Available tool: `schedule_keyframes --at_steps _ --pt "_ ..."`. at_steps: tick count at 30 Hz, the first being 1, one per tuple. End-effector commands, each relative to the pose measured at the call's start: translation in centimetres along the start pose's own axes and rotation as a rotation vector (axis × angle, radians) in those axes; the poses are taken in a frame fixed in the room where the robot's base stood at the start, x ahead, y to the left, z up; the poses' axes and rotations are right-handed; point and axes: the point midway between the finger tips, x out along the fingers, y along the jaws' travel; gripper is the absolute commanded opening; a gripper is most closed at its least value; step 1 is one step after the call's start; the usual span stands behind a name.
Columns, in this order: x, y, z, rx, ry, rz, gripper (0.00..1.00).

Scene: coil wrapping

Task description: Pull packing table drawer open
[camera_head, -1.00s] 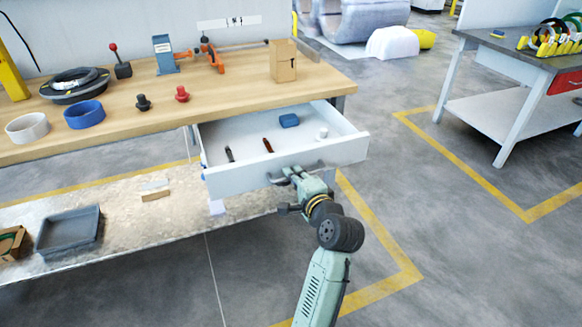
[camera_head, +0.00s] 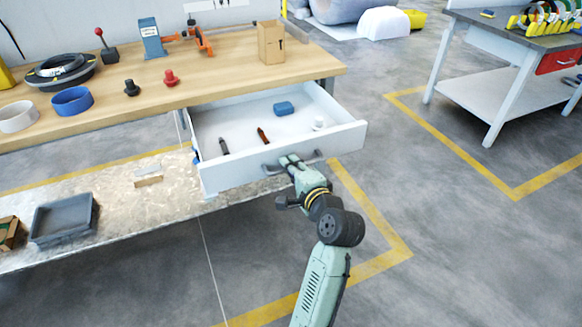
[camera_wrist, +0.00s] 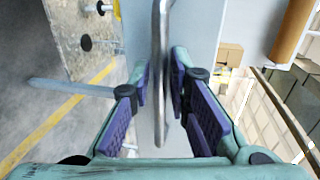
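The white drawer (camera_head: 238,178) of the packing table (camera_head: 200,78) is pulled well out, so its inside shows. A blue block, a dark tool, a brown-handled tool and a small white item lie in it. The grey bar handle (camera_head: 311,158) is on its front. My gripper (camera_head: 290,161) is at the handle, in front of the drawer. In the wrist view, the handle (camera_wrist: 161,60) runs between the two purple finger pads, which close in on it from both sides. The handle's far part is hidden by my fingers in the head view.
On the tabletop stand a cardboard box (camera_head: 271,42), a blue ring (camera_head: 72,101), a white ring (camera_head: 17,117) and a black coil (camera_head: 60,70). A grey tray (camera_head: 64,219) lies on the lower shelf. Floor right of the drawer is clear up to another table (camera_head: 463,95).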

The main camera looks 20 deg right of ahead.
Motion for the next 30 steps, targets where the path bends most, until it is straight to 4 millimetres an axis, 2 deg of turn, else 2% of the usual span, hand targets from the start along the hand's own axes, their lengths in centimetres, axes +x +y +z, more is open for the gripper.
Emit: schedule_keyframes --at_steps 7,11,14,24,30 --pt "0.0 0.0 0.0 0.000 0.000 0.000 0.18" --pt "-0.8 0.0 -0.1 0.000 0.002 0.001 0.18" --pt "-2.3 0.0 -0.1 -0.001 0.003 0.000 0.18" --pt "-9.4 0.0 -0.1 0.000 0.004 0.001 0.18" --pt "-11.6 0.0 0.0 0.000 0.001 0.001 0.18"
